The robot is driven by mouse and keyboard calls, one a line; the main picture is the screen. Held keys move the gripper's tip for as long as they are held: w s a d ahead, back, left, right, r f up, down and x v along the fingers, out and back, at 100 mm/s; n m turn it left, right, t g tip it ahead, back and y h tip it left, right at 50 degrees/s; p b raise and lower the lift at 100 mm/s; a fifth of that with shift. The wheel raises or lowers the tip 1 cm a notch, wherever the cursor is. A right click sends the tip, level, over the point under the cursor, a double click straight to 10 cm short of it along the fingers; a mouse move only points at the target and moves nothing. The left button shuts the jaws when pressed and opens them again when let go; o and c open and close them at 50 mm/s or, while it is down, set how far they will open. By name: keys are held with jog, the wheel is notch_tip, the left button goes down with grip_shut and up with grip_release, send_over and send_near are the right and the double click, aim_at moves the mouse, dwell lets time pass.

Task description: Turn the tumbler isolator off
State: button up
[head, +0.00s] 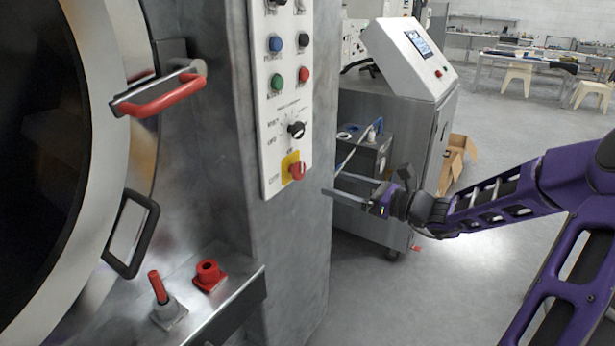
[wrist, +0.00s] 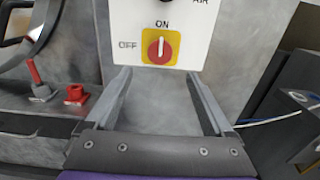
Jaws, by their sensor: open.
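The tumbler isolator is a red rotary knob (head: 297,171) on a yellow plate at the bottom of the white control panel (head: 270,150). In the wrist view the knob (wrist: 160,46) sits ahead, a little above the gap between my fingers. Its white mark points up towards ON; OFF is printed to its left. My gripper (head: 335,187) is open and empty, to the right of the knob and apart from it in the head view. In the wrist view both fingers (wrist: 160,84) are spread, with their tips below the panel's lower edge.
Above the knob are a black selector (head: 296,129) and several coloured buttons. A red-handled door latch (head: 160,95) juts out at left. A red lever (head: 158,287) and red socket (head: 208,275) stand on a low ledge. A steel cabinet (head: 390,130) stands behind my gripper.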

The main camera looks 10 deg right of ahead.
aim_at(301, 172)
jog(key=x, duration=0.9)
jog(key=shift+w+b, duration=0.1)
jog(key=shift+b, duration=0.3)
jog(key=shift+f, duration=0.1)
jog(key=c, duration=1.3)
